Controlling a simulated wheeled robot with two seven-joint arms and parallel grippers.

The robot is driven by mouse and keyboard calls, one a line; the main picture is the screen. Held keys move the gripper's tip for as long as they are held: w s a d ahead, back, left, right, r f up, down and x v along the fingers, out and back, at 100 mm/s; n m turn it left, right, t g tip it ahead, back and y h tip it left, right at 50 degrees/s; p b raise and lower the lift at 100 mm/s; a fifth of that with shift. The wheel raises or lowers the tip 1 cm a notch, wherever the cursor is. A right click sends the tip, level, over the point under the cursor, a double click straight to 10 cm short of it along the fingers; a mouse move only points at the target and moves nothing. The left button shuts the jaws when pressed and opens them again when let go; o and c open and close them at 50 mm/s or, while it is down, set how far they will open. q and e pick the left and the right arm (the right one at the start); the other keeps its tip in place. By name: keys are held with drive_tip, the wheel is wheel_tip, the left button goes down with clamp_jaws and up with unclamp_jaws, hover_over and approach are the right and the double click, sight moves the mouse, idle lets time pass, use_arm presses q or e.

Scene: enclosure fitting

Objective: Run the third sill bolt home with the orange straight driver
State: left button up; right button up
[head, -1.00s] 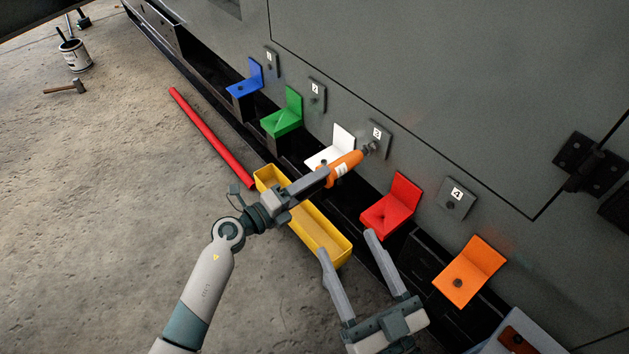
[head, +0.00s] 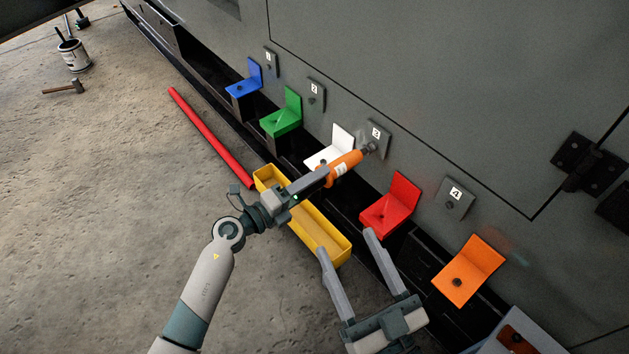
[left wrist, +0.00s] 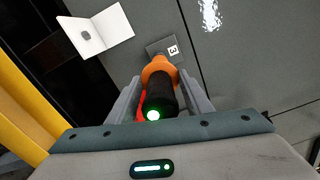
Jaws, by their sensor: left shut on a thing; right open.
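My left gripper (head: 322,178) is shut on the orange straight driver (head: 345,163). The driver's nose is at the bolt on the grey plate marked 3 (head: 378,134), and the bolt head is hidden behind it. In the left wrist view the driver (left wrist: 158,75) lies between the fingers and points at plate 3 (left wrist: 172,50). A green light glows on its dark rear end. My right gripper (head: 372,272) is open and empty, lower right of the driver, in front of the red bracket (head: 392,205).
Plates 1 (head: 271,62), 2 (head: 316,95) and 4 (head: 454,198) are on the grey wall. Blue, green, white (head: 342,140) and orange (head: 470,270) brackets line the sill. A yellow tray (head: 325,235) lies below the left gripper. A red bar (head: 210,137) lies on the floor.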

use_arm(q)
drive_tip(key=shift+r, duration=0.25)
drive_tip(key=shift+p+v, duration=0.55)
drive_tip(key=shift+v, duration=2.4)
